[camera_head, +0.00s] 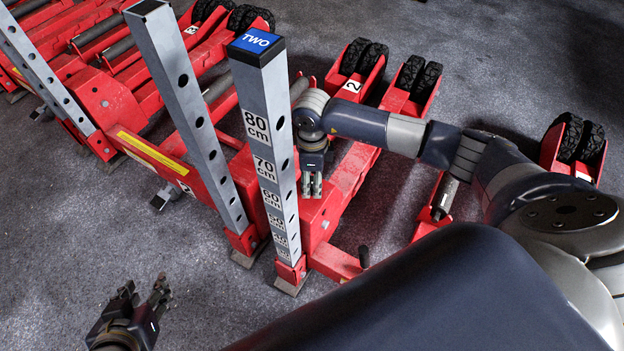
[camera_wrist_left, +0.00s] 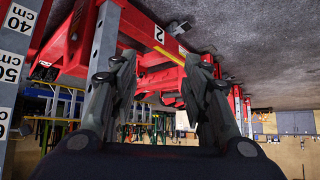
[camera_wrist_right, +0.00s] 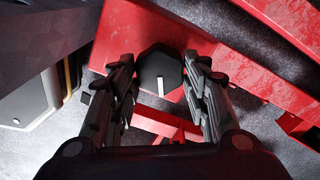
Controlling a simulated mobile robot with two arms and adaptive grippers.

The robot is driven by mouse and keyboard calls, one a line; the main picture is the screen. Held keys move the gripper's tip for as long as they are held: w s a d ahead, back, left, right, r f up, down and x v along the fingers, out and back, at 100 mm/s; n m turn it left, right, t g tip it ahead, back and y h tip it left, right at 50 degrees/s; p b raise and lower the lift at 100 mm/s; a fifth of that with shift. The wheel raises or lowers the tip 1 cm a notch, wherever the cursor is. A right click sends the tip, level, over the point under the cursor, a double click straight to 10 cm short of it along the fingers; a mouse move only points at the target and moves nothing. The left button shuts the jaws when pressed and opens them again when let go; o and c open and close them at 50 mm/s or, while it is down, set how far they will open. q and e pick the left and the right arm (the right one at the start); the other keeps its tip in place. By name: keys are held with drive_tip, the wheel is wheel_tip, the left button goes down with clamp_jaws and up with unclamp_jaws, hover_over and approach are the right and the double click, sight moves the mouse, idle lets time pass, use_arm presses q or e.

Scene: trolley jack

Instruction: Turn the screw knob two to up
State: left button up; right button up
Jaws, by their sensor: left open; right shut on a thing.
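The screw knob two (camera_wrist_right: 158,74) is a black, many-sided knob with a white line mark, on the red jack body in the right wrist view. The mark runs from the knob's middle toward the bottom of that view. My right gripper (camera_head: 312,186) points down beside the grey post marked TWO (camera_head: 262,110). In the right wrist view its fingers (camera_wrist_right: 162,80) are shut on the knob, one at each side. The head view does not show this knob clearly. My left gripper (camera_head: 141,302) is open and empty, low at the left above the floor.
More red jacks (camera_head: 105,100) with grey posts stand at the left and back. Black wheels (camera_head: 362,57) lie behind. A grey post (camera_head: 190,110) stands left of the TWO post. Bare grey floor (camera_head: 70,230) surrounds my left gripper.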

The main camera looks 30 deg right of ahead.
drive_tip(key=n+b, duration=0.2)
drive_tip(key=n, duration=0.3)
drive_tip(key=shift+w, duration=0.15)
drive_tip(key=n+b, duration=0.1)
drive_tip(key=n, duration=0.4)
drive_tip(key=shift+n+b, duration=0.35)
drive_tip(key=shift+n, duration=0.05)
use_arm(q)
drive_tip(key=w+d+r+t+h, duration=0.1)
drive_tip(key=w+d+r+t, duration=0.1)
drive_tip(key=r+t, duration=0.3)
drive_tip(key=w+d+r+t+h, duration=0.2)
drive_tip(key=w+r+t, duration=0.3)
drive_tip(key=r, duration=0.8)
drive_tip(key=shift+w+d+m+t, duration=0.15)
drive_tip(key=shift+d+m+t, duration=0.15)
drive_tip(key=shift+t, duration=0.4)
use_arm(e)
drive_tip(key=shift+n, duration=0.7)
use_arm(q)
drive_tip(key=shift+r, duration=0.15)
use_arm(e)
drive_tip(key=o, duration=1.1)
use_arm(q)
drive_tip(key=shift+a, duration=0.1)
use_arm(e)
drive_tip(key=shift+r, duration=0.1)
